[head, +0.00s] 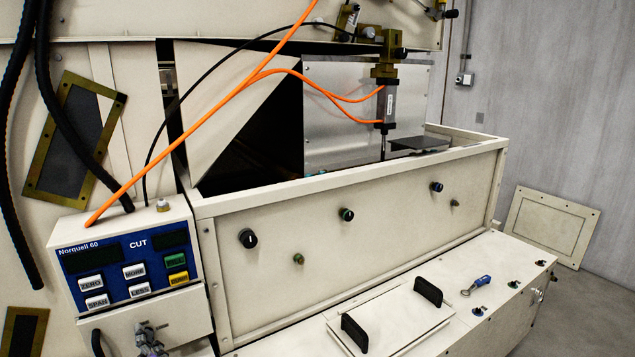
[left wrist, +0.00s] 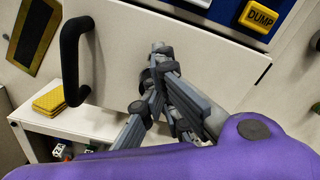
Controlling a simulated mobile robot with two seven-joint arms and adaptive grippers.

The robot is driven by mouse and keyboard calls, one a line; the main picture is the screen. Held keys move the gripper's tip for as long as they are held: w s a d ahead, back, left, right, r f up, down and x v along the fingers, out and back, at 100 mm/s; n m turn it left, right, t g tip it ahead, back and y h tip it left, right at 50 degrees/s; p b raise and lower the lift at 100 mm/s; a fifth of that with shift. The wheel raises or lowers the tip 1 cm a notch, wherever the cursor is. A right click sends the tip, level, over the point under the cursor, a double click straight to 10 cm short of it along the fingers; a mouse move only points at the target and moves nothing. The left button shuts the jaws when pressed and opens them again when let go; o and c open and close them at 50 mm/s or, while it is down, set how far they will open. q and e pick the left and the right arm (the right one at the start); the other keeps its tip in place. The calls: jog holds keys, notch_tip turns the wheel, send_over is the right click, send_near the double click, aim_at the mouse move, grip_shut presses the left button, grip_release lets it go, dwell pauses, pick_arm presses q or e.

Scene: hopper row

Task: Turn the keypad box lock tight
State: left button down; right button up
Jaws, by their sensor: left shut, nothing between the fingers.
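The keypad box (head: 125,255) is at the lower left of the head view, with a blue key panel and a cream lower front. That lower front (left wrist: 215,68) fills the upper middle of the left wrist view. My left gripper (head: 146,328) is in front of it; in the left wrist view the gripper (left wrist: 158,52) has its fingers together and empty, tips toward the panel. I cannot tell whether the tips touch. No lock shows clearly; the fingers cover part of the front. My right gripper is not in view.
A black handle (left wrist: 72,60) stands out left of my fingers. A yellow stack (left wrist: 62,96) lies on a white shelf below. An orange cable (head: 190,138) drops to the box top.

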pick_arm(q)
jog(key=shift+a+r, duration=0.15)
jog(key=shift+r, duration=0.4)
jog(key=p+v, duration=0.1)
jog(key=v, duration=0.5)
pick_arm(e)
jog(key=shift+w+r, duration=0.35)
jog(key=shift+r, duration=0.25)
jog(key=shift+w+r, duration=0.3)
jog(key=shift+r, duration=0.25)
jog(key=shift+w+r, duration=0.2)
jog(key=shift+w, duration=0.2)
pick_arm(q)
jog(key=shift+f, duration=0.1)
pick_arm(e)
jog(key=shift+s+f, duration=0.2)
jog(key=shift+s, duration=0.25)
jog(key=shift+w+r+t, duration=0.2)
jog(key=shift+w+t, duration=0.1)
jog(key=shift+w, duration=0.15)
